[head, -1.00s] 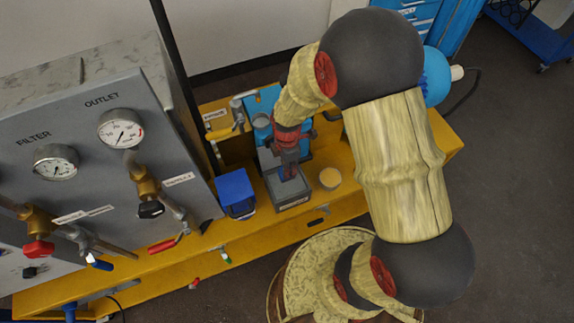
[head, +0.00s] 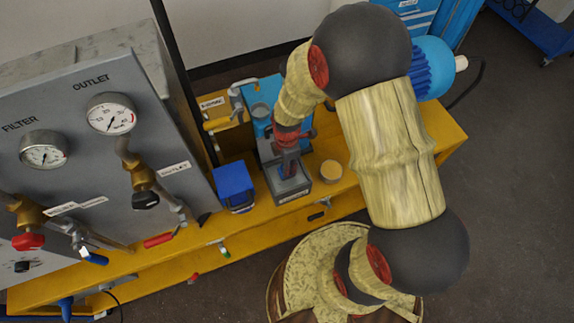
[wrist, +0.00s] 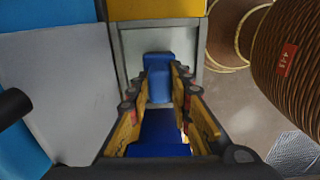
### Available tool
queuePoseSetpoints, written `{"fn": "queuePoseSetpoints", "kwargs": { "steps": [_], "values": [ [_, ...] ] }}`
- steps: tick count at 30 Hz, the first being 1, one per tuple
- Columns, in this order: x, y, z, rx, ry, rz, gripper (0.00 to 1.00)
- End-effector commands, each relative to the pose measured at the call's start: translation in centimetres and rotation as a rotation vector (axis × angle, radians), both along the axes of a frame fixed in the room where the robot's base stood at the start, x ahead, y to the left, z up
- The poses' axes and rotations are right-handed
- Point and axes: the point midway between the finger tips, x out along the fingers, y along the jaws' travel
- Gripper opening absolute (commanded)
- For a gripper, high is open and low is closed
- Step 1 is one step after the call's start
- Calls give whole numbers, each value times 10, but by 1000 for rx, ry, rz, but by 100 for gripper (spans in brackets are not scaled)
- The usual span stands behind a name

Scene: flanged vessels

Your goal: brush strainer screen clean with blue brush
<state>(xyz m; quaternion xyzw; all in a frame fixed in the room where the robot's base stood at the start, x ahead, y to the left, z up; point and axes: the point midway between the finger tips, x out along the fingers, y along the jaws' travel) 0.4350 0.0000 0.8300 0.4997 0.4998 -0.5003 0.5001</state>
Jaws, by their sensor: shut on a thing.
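My gripper (head: 288,170) points down over a small grey open-topped tray (head: 298,200) on the yellow bench. In the wrist view its two fingers (wrist: 158,100) are closed on the blue brush (wrist: 160,134), which lies between them. The brush's far blue part (wrist: 158,75) reaches down over the tray, which also shows in the wrist view (wrist: 130,48). I cannot tell whether the brush touches anything inside. The strainer screen is not clearly visible; my gripper and the brush cover part of the tray.
A blue box (head: 234,185) stands left of the tray, and a round container with a tan top (head: 331,171) stands right of it. The grey gauge panel (head: 95,150) with valves rises at the left. The yellow bench (head: 385,160) has free surface at the right.

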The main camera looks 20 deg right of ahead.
Motion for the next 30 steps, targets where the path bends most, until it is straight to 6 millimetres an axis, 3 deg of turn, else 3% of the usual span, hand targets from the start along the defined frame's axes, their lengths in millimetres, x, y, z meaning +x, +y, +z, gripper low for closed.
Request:
{"fn": "queuePoseSetpoints", "kwargs": {
  "steps": [17, 30],
  "values": [
    [-2, 2, -5, 0, 1, 1, 0],
    [-28, 27, -2, 0, 0, 2, 0]
  ]
}}
